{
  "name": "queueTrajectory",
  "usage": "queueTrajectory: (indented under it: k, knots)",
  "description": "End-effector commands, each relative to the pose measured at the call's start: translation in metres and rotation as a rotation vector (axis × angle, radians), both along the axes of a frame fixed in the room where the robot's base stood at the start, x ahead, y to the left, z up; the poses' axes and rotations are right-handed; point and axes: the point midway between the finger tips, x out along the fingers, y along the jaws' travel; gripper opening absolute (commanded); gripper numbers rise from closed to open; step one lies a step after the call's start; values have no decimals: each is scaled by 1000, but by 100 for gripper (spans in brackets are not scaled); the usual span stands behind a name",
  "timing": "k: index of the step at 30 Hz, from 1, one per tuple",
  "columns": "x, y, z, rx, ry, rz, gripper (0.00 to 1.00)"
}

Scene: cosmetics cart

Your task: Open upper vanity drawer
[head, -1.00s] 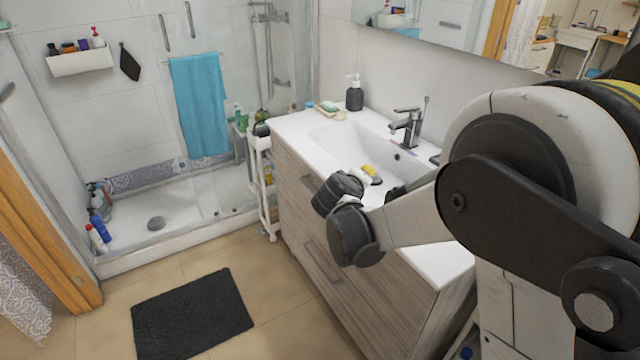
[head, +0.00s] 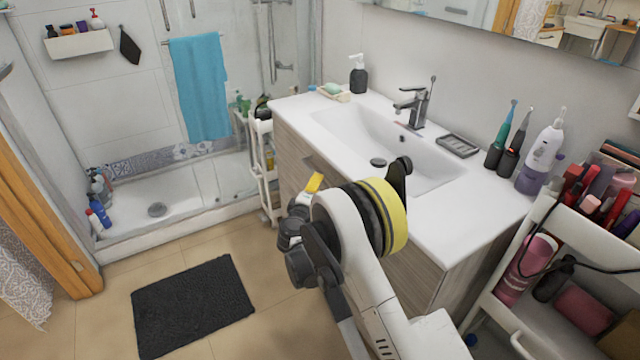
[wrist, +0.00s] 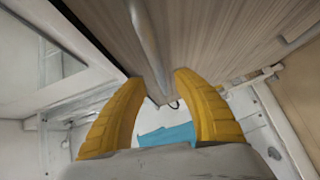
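The vanity's wood-grain upper drawer front (head: 290,148) is below the white countertop and looks flush in the head view. Its metal handle (head: 313,163) shows only partly above my gripper (head: 313,184), which is at the front of the vanity. In the wrist view, the grey bar handle (wrist: 149,45) runs down the drawer front (wrist: 225,40) toward the gap between the two yellow fingers of my gripper (wrist: 158,80). The fingers are apart and open. I cannot tell whether they touch the handle. My arm hides the lower drawer.
The white countertop (head: 440,215) with basin and faucet (head: 412,105) overhangs the drawers. A white cart (head: 570,225) with cosmetics stands at the right. A narrow shelf trolley (head: 262,165) stands at the vanity's far end. Floor around the dark mat (head: 195,305) is clear.

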Motion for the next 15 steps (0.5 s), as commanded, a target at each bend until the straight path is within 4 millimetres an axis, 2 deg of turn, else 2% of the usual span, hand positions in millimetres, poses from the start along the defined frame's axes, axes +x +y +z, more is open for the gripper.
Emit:
queueTrajectory:
  k: [3,6,10,15]
  knots:
    - [21,-5,-6,0,0,-1,36]
    - [34,-7,-7,0,0,-1,36]
    - [42,-8,-7,0,1,0,36]
    - [44,-8,-6,0,1,1,36]
